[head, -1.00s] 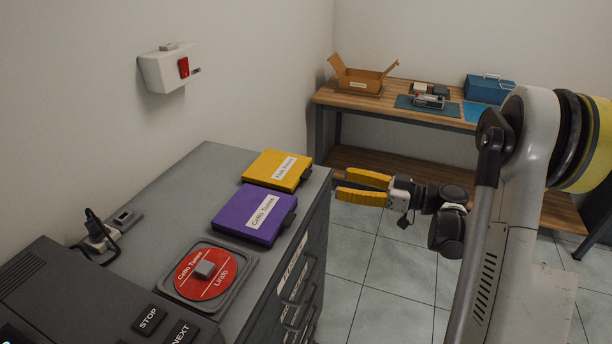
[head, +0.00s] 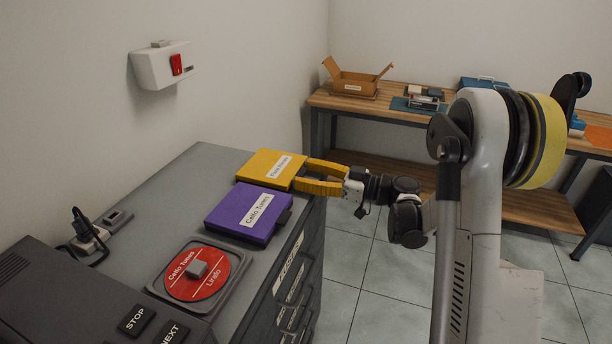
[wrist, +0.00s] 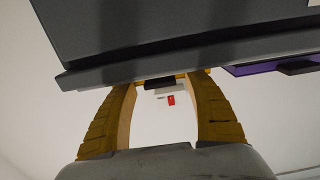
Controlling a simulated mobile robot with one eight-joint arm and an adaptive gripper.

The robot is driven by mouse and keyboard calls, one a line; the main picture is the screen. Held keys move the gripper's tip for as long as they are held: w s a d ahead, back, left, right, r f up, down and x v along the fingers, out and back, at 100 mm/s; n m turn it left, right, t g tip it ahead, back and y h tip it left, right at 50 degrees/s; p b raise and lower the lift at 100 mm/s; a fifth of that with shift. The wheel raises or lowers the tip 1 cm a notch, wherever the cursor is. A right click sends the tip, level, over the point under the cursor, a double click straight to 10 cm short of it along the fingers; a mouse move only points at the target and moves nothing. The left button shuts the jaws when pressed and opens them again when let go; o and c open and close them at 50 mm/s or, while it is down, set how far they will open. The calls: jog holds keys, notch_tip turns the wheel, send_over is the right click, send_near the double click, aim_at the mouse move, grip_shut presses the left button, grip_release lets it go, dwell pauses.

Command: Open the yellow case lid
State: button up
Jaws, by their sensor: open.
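The yellow case (head: 262,165), with a white label, lies closed on the grey cabinet top behind the purple case. My gripper (head: 303,174) is open at its right edge, one yellow finger at either side of the dark tab there. In the wrist view, which looks upside down, the dark tab (wrist: 160,84) and a thin yellow strip of the case show between the spread fingers of my gripper (wrist: 163,86). I cannot tell whether the fingers touch the case.
The purple case (head: 240,212) lies just in front of the yellow case. A red disc (head: 190,285) sits in a grey tray nearer. A wall box with a red switch (head: 176,65) hangs above. A workbench (head: 370,112) with a cardboard box stands behind.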

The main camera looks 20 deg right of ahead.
jog(key=shift+c, duration=0.5)
grip_shut()
jog(key=shift+r+p, duration=0.45)
jog(key=shift+p, duration=0.1)
jog(key=r+h+p, duration=0.1)
jog(key=r+p, duration=0.1)
jog(key=r+g+h+p, duration=0.1)
jog(key=p, duration=0.2)
jog(key=a+r+g+h+p, duration=0.1)
jog(key=r+p, duration=0.1)
jog(key=shift+w+r, duration=0.3)
jog(key=w+a+r+g+h+p, duration=0.7)
jog(key=a+p, duration=0.4)
jog(key=p, duration=0.4)
jog(key=shift+w+a+r+h, duration=0.35)
jog(key=shift+w+r+h, duration=0.5)
jog(key=shift+r+h, duration=0.35)
